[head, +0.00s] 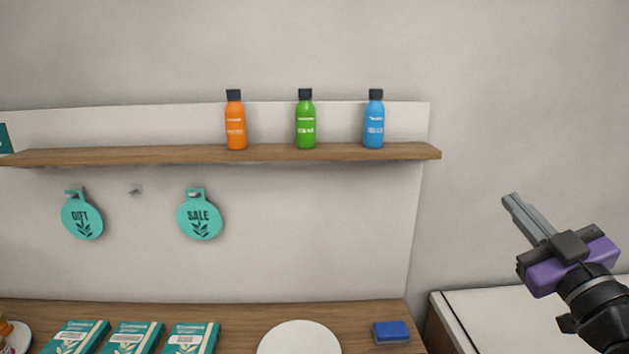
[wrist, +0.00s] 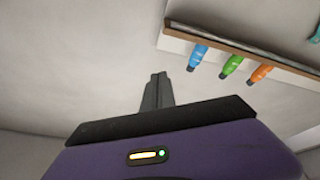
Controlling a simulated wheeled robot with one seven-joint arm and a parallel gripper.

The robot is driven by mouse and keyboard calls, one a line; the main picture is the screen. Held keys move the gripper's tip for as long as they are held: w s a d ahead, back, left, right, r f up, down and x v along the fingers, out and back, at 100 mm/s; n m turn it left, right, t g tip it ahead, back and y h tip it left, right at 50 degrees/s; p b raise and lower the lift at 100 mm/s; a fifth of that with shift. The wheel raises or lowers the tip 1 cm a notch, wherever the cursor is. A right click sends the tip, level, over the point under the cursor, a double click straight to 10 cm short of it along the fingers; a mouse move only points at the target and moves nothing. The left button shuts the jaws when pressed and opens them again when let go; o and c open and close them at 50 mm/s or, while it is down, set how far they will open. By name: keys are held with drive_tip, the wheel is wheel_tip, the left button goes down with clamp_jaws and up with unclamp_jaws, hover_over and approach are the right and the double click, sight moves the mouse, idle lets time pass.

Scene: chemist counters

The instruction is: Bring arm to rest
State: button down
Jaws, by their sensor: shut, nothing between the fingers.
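My gripper (head: 510,200) is at the right of the head view, right of the shelf's end and in front of the bare wall. Its grey fingers point up and to the left, and they are shut with nothing between them. The shut fingers (wrist: 158,78) also show in the wrist view, above the purple gripper body. The gripper touches nothing that I can see.
A wooden shelf (head: 180,155) holds an orange bottle (head: 236,125), a green bottle (head: 305,125) and a blue bottle (head: 374,125). The counter (head: 235,312) bears boxes (head: 130,338), a white plate (head: 299,340) and a blue block (head: 391,332).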

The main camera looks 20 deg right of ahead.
drive_tip(key=s+a+f+m+g+y, duration=0.1)
drive_tip(key=s+a+f+g, duration=0.1)
drive_tip(key=s+a+f, duration=0.6)
drive_tip(key=s+a+f+m+g+y+b, duration=0.1)
drive_tip(key=s+a+f+g, duration=0.1)
drive_tip(key=s+a+f, duration=0.6)
drive_tip(key=s+a+f+m+g+y+b, duration=0.1)
drive_tip(key=s+a+f, duration=0.7)
drive_tip(key=s+f, duration=0.9)
drive_tip(key=shift+f+m+g, duration=0.2)
drive_tip(key=shift+m+g, duration=0.2)
drive_tip(key=shift+g, duration=0.4)
